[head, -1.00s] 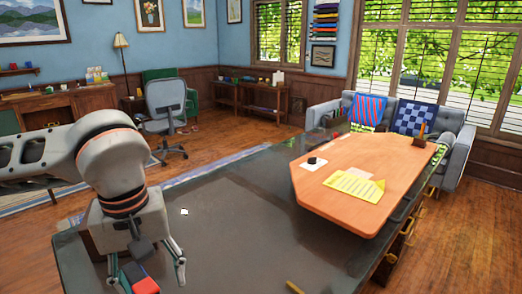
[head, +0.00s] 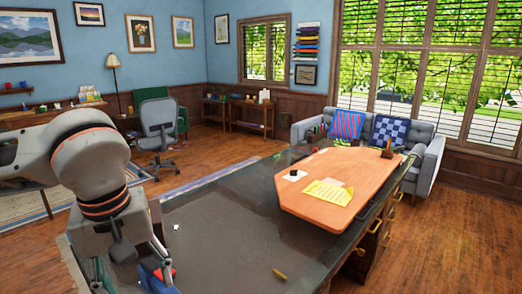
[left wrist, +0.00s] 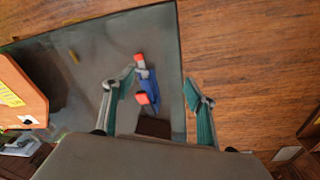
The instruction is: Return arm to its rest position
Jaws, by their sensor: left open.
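My left arm comes in from the left in the head view, with its gripper (head: 132,278) hanging low over the near left end of the dark desk top (head: 225,235). Its two fingers are spread and nothing is held between them. In the left wrist view the open fingers (left wrist: 162,80) show with a blue and red object (left wrist: 150,86) seen between them, lying on the desk below. This object (head: 160,280) is partly hidden by the gripper in the head view. My right gripper is not in view.
An orange wooden board (head: 305,203) lies on the desk with a yellow sheet (head: 326,192) on it. A small yellow item (head: 279,275) lies near the desk's front edge. An office chair (head: 160,130) and a grey sofa (head: 428,158) stand beyond. Wooden floor (head: 440,240) is clear at right.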

